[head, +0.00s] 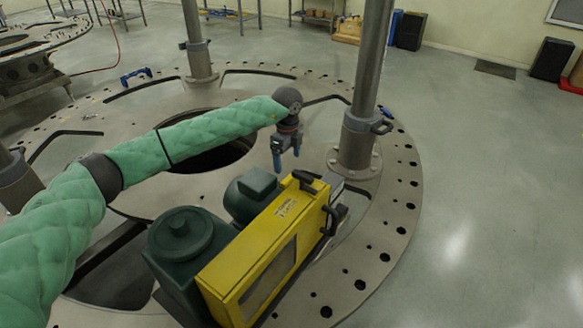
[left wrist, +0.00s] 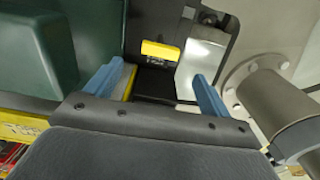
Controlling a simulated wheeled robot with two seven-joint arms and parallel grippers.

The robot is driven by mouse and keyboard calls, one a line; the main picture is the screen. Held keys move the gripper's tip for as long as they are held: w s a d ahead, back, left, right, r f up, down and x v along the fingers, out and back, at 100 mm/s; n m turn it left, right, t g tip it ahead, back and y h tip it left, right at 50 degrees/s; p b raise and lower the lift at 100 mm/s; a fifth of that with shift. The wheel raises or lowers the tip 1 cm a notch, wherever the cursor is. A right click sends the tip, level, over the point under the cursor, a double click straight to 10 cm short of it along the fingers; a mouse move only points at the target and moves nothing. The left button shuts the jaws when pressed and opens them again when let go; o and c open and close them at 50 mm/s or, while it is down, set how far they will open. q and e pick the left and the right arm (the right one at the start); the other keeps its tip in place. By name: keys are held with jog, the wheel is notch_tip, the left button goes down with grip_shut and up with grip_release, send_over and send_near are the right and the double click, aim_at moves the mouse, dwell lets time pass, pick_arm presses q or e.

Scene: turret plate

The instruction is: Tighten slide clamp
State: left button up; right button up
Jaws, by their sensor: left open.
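The yellow machine (head: 262,250) stands on the turret plate (head: 400,215), with a black lever (head: 305,181) on top and a black handle (head: 334,218) on its right side. I cannot tell which part is the slide clamp. My left gripper (head: 287,157) is open and empty, pointing down beyond the machine's far end, beside the upright column. In the left wrist view its two blue fingers (left wrist: 156,74) are spread apart. Between and beyond them are a small yellow block (left wrist: 160,50), a dark recess and a shiny metal plate (left wrist: 199,66). My right gripper is out of view.
Another column (head: 195,45) stands farther back. Green motor housings (head: 182,243) adjoin the machine. The plate has a large central opening.

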aim_at(288, 178)
pick_arm(q)
jog(key=shift+f, duration=0.3)
notch_tip(288, 178, down, 4)
jog(key=p, duration=0.3)
jog(key=shift+r, duration=0.15)
notch_tip(288, 178, down, 2)
jog(key=shift+f+p, duration=0.1)
jog(key=shift+p, duration=0.45)
jog(key=shift+f, duration=0.7)
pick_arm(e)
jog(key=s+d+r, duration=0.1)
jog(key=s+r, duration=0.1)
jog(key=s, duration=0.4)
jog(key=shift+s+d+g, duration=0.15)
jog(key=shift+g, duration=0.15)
pick_arm(q)
jog(key=shift+c, duration=0.4)
